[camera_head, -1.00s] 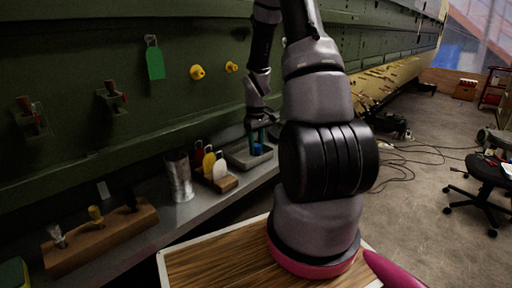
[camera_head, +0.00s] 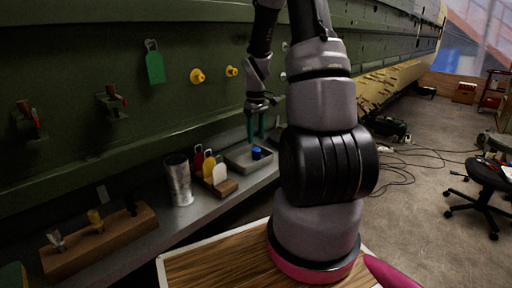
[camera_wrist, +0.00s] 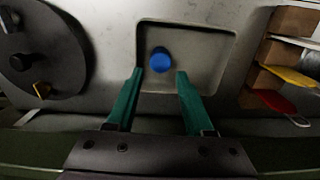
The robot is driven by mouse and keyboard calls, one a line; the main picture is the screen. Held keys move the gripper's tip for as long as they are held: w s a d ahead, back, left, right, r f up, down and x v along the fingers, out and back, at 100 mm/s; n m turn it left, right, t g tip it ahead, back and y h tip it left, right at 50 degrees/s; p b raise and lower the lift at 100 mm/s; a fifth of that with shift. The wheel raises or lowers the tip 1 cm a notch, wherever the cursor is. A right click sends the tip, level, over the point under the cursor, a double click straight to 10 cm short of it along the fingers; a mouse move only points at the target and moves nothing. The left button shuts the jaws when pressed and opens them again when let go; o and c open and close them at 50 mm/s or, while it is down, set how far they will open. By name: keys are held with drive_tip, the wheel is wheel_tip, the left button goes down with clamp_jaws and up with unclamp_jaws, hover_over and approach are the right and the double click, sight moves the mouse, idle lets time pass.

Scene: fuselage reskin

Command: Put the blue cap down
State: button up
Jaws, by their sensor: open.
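The blue cap (camera_head: 256,153) sits in the shallow grey tray (camera_head: 238,164) on the shelf. In the wrist view the blue cap (camera_wrist: 160,60) rests on the tray floor, left of its middle, inside the tray's rim (camera_wrist: 228,36). My gripper (camera_head: 256,139) is above the tray with its green fingers pointing down. In the wrist view my gripper (camera_wrist: 154,76) is open, its two fingertips apart. The cap lies beyond the fingertips with nothing gripping it.
A wooden holder with red, yellow and white tags (camera_head: 215,172), a metal cup (camera_head: 179,180) and a wooden tool block (camera_head: 98,240) stand on the shelf. A dark round disc (camera_wrist: 40,55) lies beside the tray. The green fuselage panel (camera_head: 130,60) rises behind.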

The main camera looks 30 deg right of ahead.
wheel_tip(320, 180, up, 5)
wheel_tip(320, 180, up, 16)
drive_tip(key=f+m+t, duration=0.1)
drive_tip(key=m+t, duration=0.2)
drive_tip(key=m, duration=0.1)
hover_over(256, 149)
drive_tip(key=s+a, duration=0.7)
drive_tip(key=a, duration=0.1)
drive_tip(key=s+a+r+m+t+y, duration=0.1)
drive_tip(key=s+a+r+t, duration=0.1)
drive_tip(key=s, duration=0.4)
drive_tip(key=s+a+r+m+t+y, duration=0.1)
drive_tip(key=s+a+r+m+t, duration=0.1)
drive_tip(key=s+a+r, duration=0.2)
drive_tip(key=s+r, duration=0.2)
drive_tip(key=s, duration=0.1)
drive_tip(key=shift+a+m, duration=0.15)
drive_tip(key=shift+m, duration=0.15)
